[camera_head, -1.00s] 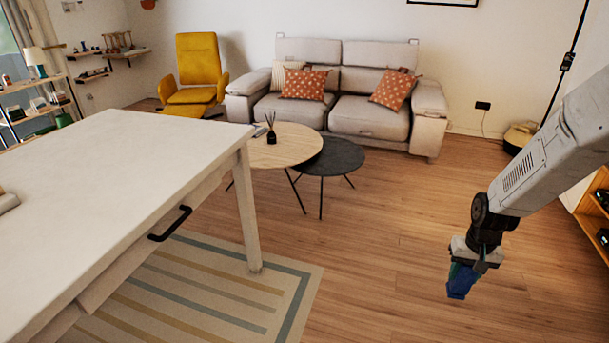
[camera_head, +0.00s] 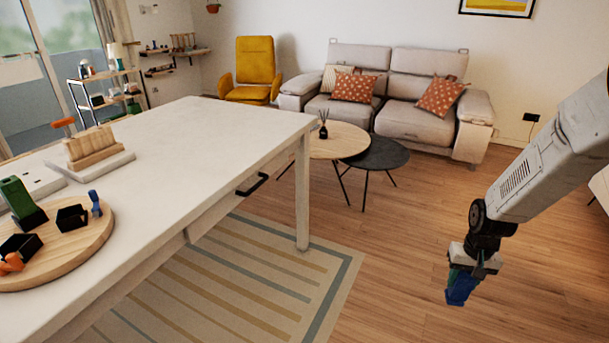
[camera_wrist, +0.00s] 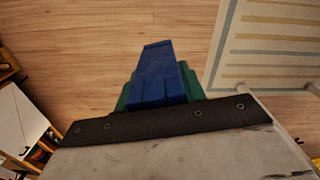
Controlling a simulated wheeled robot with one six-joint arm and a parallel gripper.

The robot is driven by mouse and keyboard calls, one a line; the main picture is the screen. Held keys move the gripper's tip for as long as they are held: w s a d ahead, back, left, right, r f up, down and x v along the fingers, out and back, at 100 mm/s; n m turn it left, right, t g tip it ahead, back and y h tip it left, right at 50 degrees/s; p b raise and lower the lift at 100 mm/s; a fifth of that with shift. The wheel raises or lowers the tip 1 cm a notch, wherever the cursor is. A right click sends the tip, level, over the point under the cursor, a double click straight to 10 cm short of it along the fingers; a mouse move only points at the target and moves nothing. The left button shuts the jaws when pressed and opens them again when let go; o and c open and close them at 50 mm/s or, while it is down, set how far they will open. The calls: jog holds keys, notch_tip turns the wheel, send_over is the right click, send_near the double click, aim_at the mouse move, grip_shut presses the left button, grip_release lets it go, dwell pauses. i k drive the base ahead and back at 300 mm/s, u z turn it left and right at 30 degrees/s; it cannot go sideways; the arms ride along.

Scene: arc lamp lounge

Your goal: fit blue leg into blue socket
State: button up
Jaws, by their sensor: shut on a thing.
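My gripper (camera_head: 476,268) is shut on the blue leg (camera_head: 461,289) and holds it above the wooden floor, right of the white table. The blue leg also shows in the wrist view (camera_wrist: 160,77), with green jaw edges at its sides. On the table's left side is a round wooden board (camera_head: 88,245). It carries a green upright piece, black open boxes, an orange piece and a small blue piece (camera_head: 95,203). I cannot make out a blue socket for certain.
The white table (camera_head: 200,140) with a black drawer handle fills the left. A wooden rack on a white base (camera_head: 93,148) stands on it. A striped rug (camera_head: 245,270) lies beside it. Low round tables (camera_head: 377,153) and a sofa (camera_head: 405,122) are behind. Floor around my gripper is clear.

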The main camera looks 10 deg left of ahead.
aim_at(51, 242)
jog(key=u, duration=1.7)
